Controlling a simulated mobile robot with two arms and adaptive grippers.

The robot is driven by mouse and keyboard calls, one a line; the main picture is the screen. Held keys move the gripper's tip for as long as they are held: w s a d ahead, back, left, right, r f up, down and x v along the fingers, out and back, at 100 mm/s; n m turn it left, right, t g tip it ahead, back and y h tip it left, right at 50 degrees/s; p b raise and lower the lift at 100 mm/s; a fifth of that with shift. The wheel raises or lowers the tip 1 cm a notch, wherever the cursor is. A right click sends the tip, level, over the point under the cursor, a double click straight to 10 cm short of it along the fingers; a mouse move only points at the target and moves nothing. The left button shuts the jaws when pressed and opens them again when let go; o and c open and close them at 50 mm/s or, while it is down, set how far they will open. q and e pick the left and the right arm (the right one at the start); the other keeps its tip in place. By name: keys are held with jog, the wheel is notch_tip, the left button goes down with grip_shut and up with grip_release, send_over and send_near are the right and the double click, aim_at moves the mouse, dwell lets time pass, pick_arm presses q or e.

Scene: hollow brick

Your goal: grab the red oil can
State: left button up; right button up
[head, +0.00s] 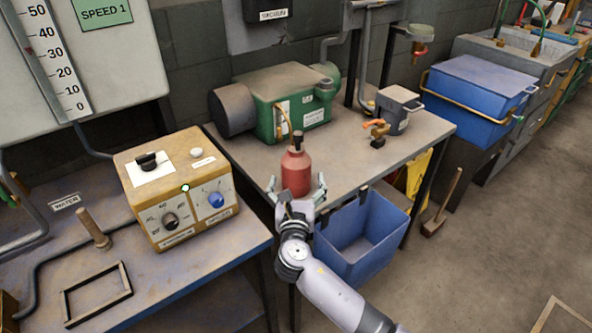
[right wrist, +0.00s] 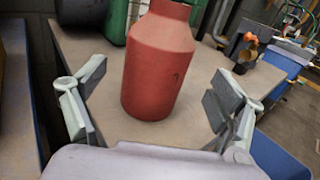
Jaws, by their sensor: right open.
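The red oil can (head: 296,172) stands upright on the front edge area of the table in the head view, with a dark cap and a thin spout rising from its top. In the right wrist view the red oil can (right wrist: 157,70) stands ahead, between the finger pads, with its top cut off by the frame. My right gripper (head: 296,192) is open at the near side of the can. Its fingers (right wrist: 155,105) are spread to either side of the can, with visible gaps and no clear contact. My left gripper is not in view.
A green motor (head: 290,100) stands behind the can. A grey container (head: 398,108) and an orange-handled item (head: 376,130) stand to the right on the table (head: 350,155). A blue bin (head: 362,240) hangs below the front edge. A yellow control box (head: 175,185) is at left.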

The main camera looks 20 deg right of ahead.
aim_at(288, 150)
jog(key=shift+r+x, duration=0.15)
jog(key=shift+x, duration=1.2)
jog(key=shift+r+x, duration=0.1)
jog(key=shift+x, duration=1.25)
jog(key=shift+a, duration=0.15)
jog(key=shift+c, duration=0.3)
jog(key=shift+r, duration=0.1)
jog(key=c, duration=1.5)
